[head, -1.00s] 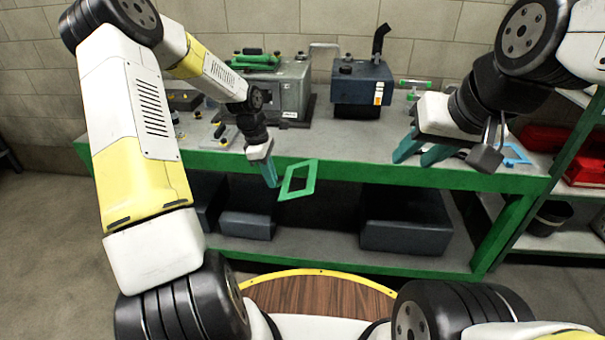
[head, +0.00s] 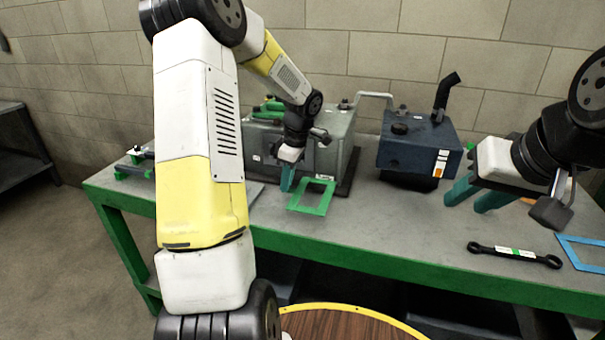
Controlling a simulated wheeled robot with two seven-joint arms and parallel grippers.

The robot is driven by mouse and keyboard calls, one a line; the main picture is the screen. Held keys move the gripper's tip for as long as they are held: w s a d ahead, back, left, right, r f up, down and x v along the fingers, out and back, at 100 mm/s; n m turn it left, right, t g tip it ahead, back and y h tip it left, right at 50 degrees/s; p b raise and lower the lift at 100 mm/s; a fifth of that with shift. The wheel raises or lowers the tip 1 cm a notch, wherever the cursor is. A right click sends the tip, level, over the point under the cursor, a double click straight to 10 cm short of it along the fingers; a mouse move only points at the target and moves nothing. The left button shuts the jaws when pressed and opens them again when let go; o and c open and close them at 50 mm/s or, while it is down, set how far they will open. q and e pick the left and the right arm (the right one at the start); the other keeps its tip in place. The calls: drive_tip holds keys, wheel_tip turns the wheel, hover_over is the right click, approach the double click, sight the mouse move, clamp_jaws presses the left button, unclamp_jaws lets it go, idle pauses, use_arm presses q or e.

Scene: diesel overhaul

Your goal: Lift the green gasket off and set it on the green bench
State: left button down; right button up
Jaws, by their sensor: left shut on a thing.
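The green gasket (head: 307,209), a flat rectangular frame with an open middle, is at the front part of the green bench (head: 400,256), whose top is grey. My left gripper (head: 287,182) has its teal fingers shut on the gasket's left edge. The gasket is tilted little, and I cannot tell whether it touches the bench top or hangs just above it. My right gripper (head: 466,203) is open and empty, its two teal fingers apart above the right part of the bench.
A grey engine block (head: 335,133) stands behind the gasket. A dark blue unit (head: 418,150) with a black pipe stands right of it. A black connecting bar (head: 513,255) and a blue frame (head: 583,252) lie at the right. The bench top between gasket and bar is clear.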

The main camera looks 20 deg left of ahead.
use_arm(q)
drive_tip(key=shift+f, duration=3.3)
drive_tip(key=c, duration=1.3)
unclamp_jaws()
drive_tip(key=r, duration=0.3)
drive_tip(key=d+r, duration=0.1)
drive_tip(key=r, duration=0.4)
drive_tip(key=shift+s+d+r, duration=0.2)
drive_tip(key=shift+d+r, duration=0.15)
drive_tip(key=s+d+r+m+t+h, duration=0.2)
drive_tip(key=s+d+r+m+t, duration=0.1)
drive_tip(key=s+r+m, duration=0.5)
drive_tip(key=s+d+r+m+t+h, duration=0.2)
drive_tip(key=s+r+m, duration=0.6)
drive_tip(key=s, duration=0.7)
drive_tip(key=d+m+t, duration=0.1)
drive_tip(key=d, duration=0.1)
drive_tip(key=shift+s+d+r+m, duration=0.25)
drive_tip(key=shift+d+r+m, duration=0.05)
drive_tip(key=shift+d+r, duration=0.1)
